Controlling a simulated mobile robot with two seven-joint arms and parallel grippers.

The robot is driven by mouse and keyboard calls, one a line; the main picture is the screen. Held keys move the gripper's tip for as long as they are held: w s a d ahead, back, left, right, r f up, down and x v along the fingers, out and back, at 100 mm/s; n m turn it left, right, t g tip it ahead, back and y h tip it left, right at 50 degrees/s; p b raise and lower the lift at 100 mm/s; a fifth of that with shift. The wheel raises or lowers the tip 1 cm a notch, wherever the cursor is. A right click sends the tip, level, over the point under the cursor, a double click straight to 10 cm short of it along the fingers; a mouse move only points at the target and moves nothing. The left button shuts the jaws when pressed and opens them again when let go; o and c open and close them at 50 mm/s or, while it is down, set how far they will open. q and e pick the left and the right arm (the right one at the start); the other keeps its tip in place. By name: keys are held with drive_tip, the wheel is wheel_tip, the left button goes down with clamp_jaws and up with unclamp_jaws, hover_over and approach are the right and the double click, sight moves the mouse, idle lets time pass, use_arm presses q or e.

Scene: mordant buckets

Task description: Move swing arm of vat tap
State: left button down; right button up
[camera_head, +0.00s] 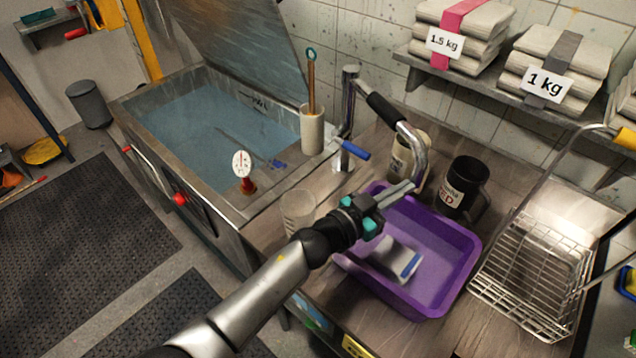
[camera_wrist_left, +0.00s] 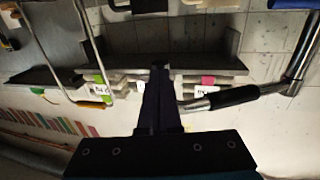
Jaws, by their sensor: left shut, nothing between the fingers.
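The vat tap's swing arm (camera_head: 385,110) is a curved chrome pipe with a black sleeve, reaching right from the tap post (camera_head: 347,120) beside the vat. Its spout end bends down over the near counter, above the purple tub. A blue lever (camera_head: 355,150) sticks out low on the post. My left gripper (camera_head: 408,187) is shut and empty, its fingertips close to the spout's lower end; I cannot tell whether they touch. In the left wrist view the shut fingers (camera_wrist_left: 160,75) lie left of the swing arm (camera_wrist_left: 235,96). My right gripper is not in view.
The purple tub (camera_head: 463,262) stands below the gripper with a grey-white item inside. A black mug (camera_head: 463,187) and a beige mug (camera_head: 399,160) stand behind. A wire basket (camera_head: 530,270) is at right. The water-filled vat (camera_head: 205,120) is at left, with its lid raised.

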use_arm(q)
drive_tip(key=d, duration=0.1)
drive_tip(key=w+d, duration=0.1)
drive_tip(key=d, duration=0.2)
drive_tip(key=shift+w+d, duration=0.1)
drive_tip(key=shift+w, duration=0.25)
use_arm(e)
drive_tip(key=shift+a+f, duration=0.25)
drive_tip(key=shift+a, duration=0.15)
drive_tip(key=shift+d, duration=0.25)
